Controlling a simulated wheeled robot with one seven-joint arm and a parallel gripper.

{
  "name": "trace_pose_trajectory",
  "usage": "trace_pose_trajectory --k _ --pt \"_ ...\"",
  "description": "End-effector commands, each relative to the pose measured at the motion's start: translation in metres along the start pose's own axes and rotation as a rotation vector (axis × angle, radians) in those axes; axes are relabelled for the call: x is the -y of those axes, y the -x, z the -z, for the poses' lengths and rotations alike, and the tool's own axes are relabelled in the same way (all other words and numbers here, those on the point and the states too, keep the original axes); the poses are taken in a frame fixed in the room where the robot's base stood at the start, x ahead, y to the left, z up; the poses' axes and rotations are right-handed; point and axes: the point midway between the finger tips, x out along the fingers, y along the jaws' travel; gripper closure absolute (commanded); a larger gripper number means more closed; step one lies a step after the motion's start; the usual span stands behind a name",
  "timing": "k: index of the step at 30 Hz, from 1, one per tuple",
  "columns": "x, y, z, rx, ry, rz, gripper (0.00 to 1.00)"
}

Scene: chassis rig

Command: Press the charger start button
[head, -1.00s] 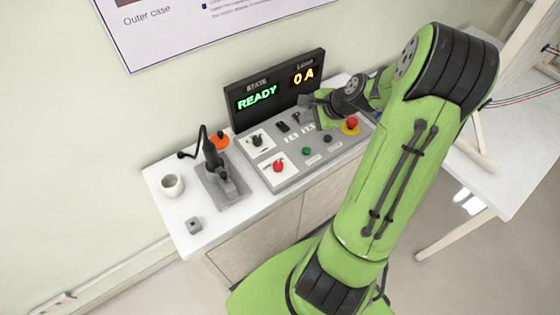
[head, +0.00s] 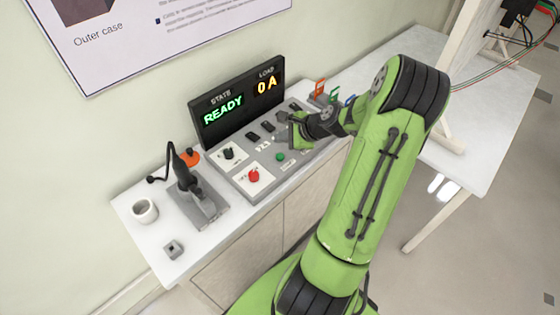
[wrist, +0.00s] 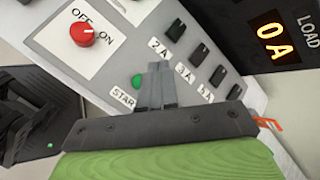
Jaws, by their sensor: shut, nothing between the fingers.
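The green start button (head: 280,157) sits on the grey control panel (head: 240,181), right of the red knob (head: 254,174). In the wrist view the green button (wrist: 138,82) shows just left of my fingers, above a partly covered label reading "STAR". My gripper (wrist: 160,68) is shut and empty. Its fingertips appear over the panel beside the button and below the "2 A" switch; contact cannot be told. In the head view my gripper (head: 290,132) is above and slightly right of the button. The display (head: 238,101) reads STATE READY and LOAD 0 A.
In the wrist view the red knob (wrist: 81,34) has OFF and ON marks, and several black switches (wrist: 198,53) stand close to my fingers. A handled tool (head: 187,182), a white cup (head: 145,211) and a small grey block (head: 173,248) stand left of the panel.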

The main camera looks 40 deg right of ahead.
Motion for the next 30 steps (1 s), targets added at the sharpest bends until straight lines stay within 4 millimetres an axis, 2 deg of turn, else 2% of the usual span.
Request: trace_pose_trajectory --k 1,3,9,30 --pt "-0.008 -0.011 0.008 0.000 0.000 0.000 1.00" --pt "-0.013 -0.018 0.013 0.000 0.000 0.000 1.00" --pt "-0.024 -0.033 0.024 -0.001 0.001 0.000 1.00" --pt "-0.024 -0.033 0.024 -0.001 0.001 0.000 1.00"
